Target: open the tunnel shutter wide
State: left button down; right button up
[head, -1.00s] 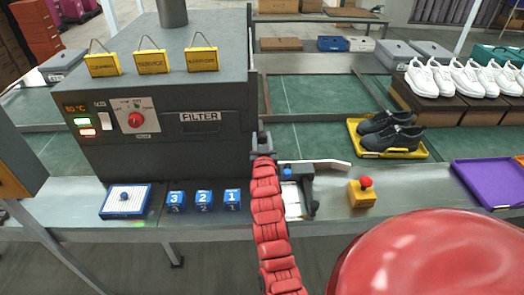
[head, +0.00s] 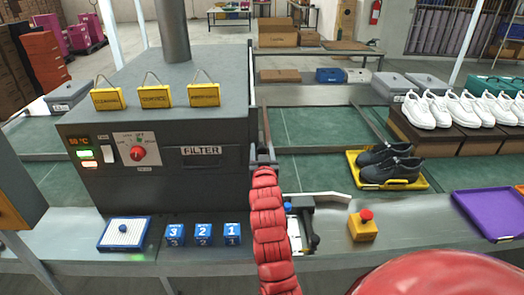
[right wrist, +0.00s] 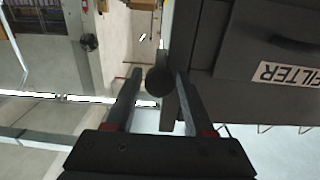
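The tunnel is the dark grey box (head: 110,110) marked FILTER, at the left in the head view. Its shutter (head: 251,95) shows only as a thin, nearly edge-on dark plate at the box's right end, so how far it is open cannot be told. My right gripper (head: 263,152) is at that end, beside the shutter's lower part. In the right wrist view its two fingers (right wrist: 156,88) are apart, with a dark round knob (right wrist: 159,80) between their tips. A gap shows beside the knob; contact is unclear. My left gripper is not in view.
A white bar (head: 320,196) and a small stand with a blue knob (head: 288,207) are close to my right arm. A yellow button box (head: 362,228), a yellow tray (head: 418,184) with black shoes and a purple tray (head: 492,212) lie right. Blue numbered blocks (head: 203,235) stand in front.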

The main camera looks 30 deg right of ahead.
jog(key=shift+o, duration=0.7)
jog(key=shift+s+f, duration=0.1)
jog(key=shift+s+a, duration=0.25)
jog(key=shift+s, duration=0.05)
jog(key=p+v, duration=0.6)
jog(key=v, duration=1)
jog(key=shift+s+a, duration=0.2)
